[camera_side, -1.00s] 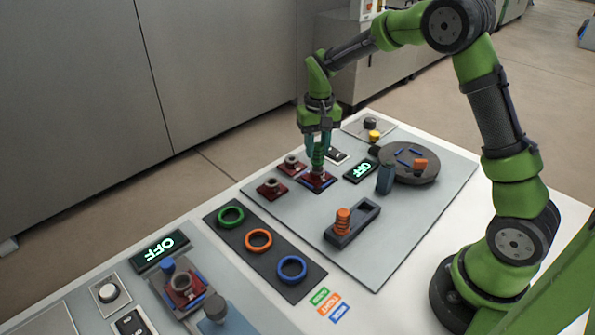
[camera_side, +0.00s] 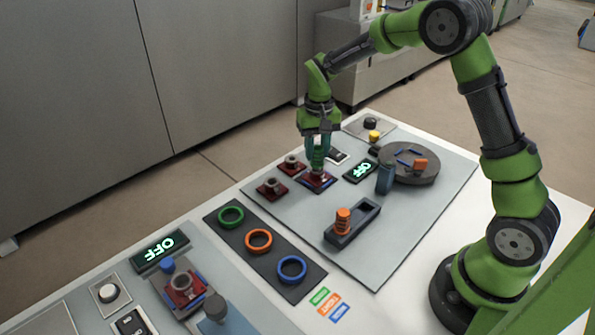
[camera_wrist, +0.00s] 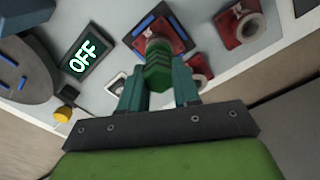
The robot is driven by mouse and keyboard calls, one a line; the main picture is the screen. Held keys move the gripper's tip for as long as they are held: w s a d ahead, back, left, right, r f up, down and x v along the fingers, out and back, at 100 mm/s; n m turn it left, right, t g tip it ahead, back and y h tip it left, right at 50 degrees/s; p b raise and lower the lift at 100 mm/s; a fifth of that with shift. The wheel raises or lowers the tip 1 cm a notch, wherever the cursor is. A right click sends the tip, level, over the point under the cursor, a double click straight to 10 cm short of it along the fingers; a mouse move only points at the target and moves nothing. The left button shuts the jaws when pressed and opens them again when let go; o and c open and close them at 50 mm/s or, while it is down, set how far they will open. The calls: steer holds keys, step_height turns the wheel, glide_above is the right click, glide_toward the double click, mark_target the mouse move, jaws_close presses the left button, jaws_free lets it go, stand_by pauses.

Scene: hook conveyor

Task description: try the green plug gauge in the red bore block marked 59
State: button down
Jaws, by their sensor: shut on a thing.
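The green plug gauge (camera_wrist: 158,72) is ribbed and sits between the fingers of my gripper (camera_wrist: 159,92), which is shut on it. In the side view my gripper (camera_side: 318,152) points straight down over a red bore block (camera_side: 318,182), with the green gauge (camera_side: 317,160) low between the fingers. The gauge's lower end meets the grey collar of this red block (camera_wrist: 178,38) in the wrist view. I cannot tell how deep it goes. Two other red bore blocks, a front one (camera_side: 271,189) and a rear one (camera_side: 291,166), stand beside it. The number 59 cannot be read.
A dark holder (camera_side: 353,228) with an orange ribbed gauge (camera_side: 343,218) lies nearer. A dark strip (camera_side: 284,261) with green, orange and blue rings is front left.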

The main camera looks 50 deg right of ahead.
mark_target(317, 145)
steer(key=shift+f, duration=0.45)
stand_by(0.5)
stand_by(0.6)
steer(key=shift+r, duration=3)
